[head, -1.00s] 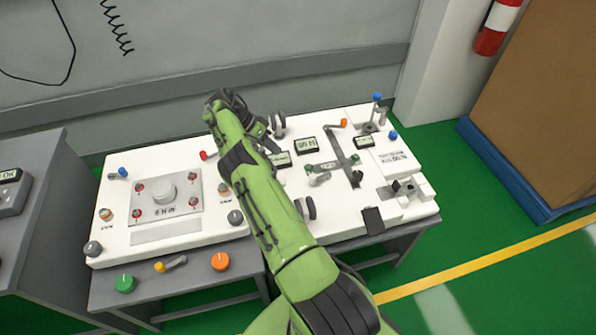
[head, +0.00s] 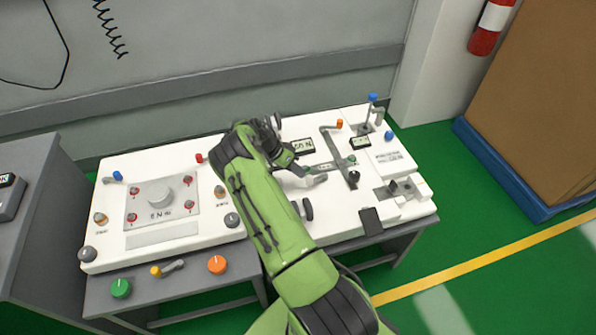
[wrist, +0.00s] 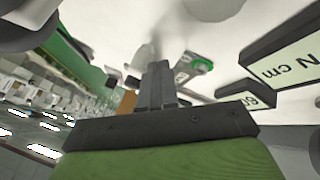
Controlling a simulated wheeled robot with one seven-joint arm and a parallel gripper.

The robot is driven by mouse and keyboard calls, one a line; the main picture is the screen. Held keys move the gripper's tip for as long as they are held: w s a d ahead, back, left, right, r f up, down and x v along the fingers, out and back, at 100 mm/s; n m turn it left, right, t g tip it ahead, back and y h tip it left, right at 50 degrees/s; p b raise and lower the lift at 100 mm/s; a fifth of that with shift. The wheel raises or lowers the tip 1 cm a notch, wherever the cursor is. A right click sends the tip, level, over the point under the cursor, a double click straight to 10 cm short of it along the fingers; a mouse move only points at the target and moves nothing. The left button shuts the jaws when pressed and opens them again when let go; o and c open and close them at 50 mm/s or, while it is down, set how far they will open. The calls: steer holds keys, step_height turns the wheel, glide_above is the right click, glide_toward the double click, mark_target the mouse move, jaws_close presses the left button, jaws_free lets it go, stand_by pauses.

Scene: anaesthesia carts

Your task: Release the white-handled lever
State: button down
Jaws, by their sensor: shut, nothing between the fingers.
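A pale, whitish handle (head: 316,181) lies low over the right half of the white panel (head: 180,235) in the head view. I take it for the white-handled lever; its pivot end is hidden by my gripper. My gripper (head: 299,171) is just left of this handle, above the panel, with its fingers shut and empty. In the wrist view the shut dark fingers (wrist: 155,78) point toward the panel, with a pale blurred shape just beyond them. Whether they touch the handle, I cannot tell.
A blue-knobbed lever (head: 372,97) stands at the back right.

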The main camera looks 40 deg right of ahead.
steer(key=shift+s, duration=0.2)
stand_by(0.4)
steer(key=shift+s+a+n, duration=0.15)
steer(key=shift+s+n, duration=0.05)
steer(key=shift+n, duration=0.2)
